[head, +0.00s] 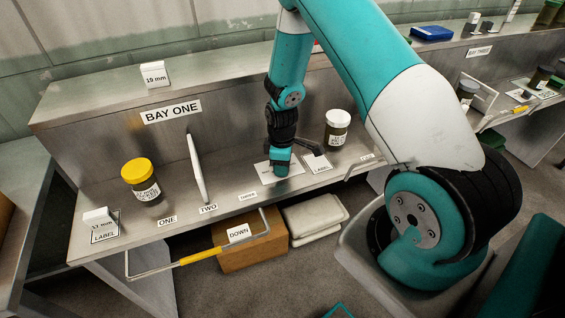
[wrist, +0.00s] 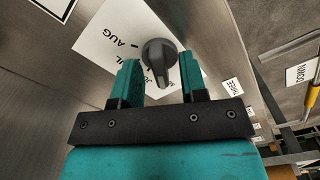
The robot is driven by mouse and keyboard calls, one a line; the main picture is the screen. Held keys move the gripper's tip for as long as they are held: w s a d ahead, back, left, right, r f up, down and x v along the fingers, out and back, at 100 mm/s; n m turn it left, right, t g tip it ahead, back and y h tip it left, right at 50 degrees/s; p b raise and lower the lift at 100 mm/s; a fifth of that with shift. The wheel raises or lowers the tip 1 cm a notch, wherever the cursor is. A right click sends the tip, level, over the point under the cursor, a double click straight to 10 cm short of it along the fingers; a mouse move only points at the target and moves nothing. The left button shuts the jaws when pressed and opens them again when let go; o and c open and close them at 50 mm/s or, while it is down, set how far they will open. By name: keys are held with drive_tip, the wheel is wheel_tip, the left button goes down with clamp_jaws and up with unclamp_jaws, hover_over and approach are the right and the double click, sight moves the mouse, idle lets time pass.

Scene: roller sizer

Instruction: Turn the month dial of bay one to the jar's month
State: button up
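The month dial (wrist: 160,55) is a dark grey knob with a raised grip bar, on a white card (wrist: 105,40) where "AUG" can be read. In the head view the card (head: 261,171) lies on bay one's shelf, and my gripper hides the dial. My gripper (head: 280,166) points down over it. In the wrist view my gripper (wrist: 159,75) is open, one finger on each side of the grip bar, with gaps visible.
A thin upright plate (head: 197,168) stands between the yellow-lidded jar and my gripper. A handle bar with a yellow grip (head: 200,256) juts out in front of the shelf by a "DOWN" sign (head: 238,232). A label card (head: 318,163) lies right of my gripper.

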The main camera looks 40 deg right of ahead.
drive_tip(key=shift+c, duration=0.4)
clamp_jaws()
drive_tip(key=shift+m, duration=0.3)
drive_tip(key=m+b, duration=0.1)
drive_tip(key=m, duration=0.1)
drive_tip(key=shift+f+m, duration=0.1)
drive_tip(key=shift+m, duration=0.3)
drive_tip(key=m+b, duration=0.1)
drive_tip(key=m, duration=0.8)
drive_tip(key=shift+b, duration=0.4)
drive_tip(key=shift+m, duration=1.6)
